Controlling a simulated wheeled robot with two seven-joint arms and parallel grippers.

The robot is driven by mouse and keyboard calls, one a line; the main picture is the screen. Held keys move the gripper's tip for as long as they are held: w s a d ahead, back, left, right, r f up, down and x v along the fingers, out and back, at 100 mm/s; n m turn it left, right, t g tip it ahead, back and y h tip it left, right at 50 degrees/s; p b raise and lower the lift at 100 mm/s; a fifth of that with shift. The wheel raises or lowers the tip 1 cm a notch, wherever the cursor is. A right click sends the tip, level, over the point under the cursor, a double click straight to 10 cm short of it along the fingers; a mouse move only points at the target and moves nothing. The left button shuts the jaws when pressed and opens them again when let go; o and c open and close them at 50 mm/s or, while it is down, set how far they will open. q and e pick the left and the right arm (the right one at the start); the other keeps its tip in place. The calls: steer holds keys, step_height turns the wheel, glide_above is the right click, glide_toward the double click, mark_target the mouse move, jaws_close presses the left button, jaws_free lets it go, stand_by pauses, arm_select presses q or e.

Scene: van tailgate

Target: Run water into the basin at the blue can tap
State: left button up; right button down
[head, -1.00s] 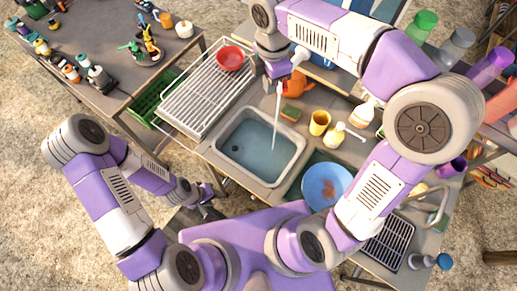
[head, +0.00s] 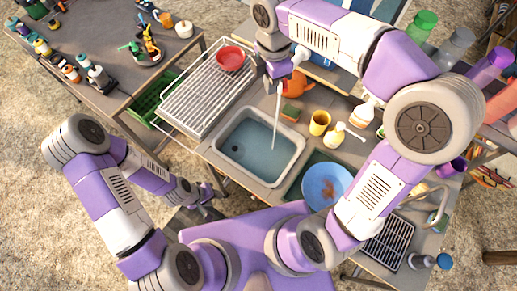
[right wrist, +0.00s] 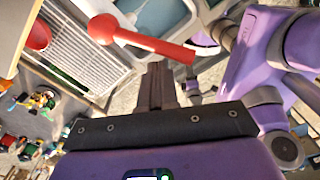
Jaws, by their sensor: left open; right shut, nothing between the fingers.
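The basin (head: 232,168) is a grey sink set in the counter, with pale blue water in it. A thin stream of water (head: 275,125) falls into its right part. The blue can and most of the tap are hidden behind my right arm in the head view. My left gripper (head: 208,200) is open and empty, left of the counter's front edge.
A drying rack (head: 205,92) with a red bowl (head: 230,58) stands left of the basin. A blue plate (head: 327,185) lies nearer me.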

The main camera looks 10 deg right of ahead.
steer(key=shift+d+p, duration=0.5)
steer(key=shift+d, duration=2.15)
step_height(320, 180, up, 6)
steer(key=p, duration=0.5)
steer(key=shift+w+a, duration=0.15)
steer(key=shift+a, duration=0.15)
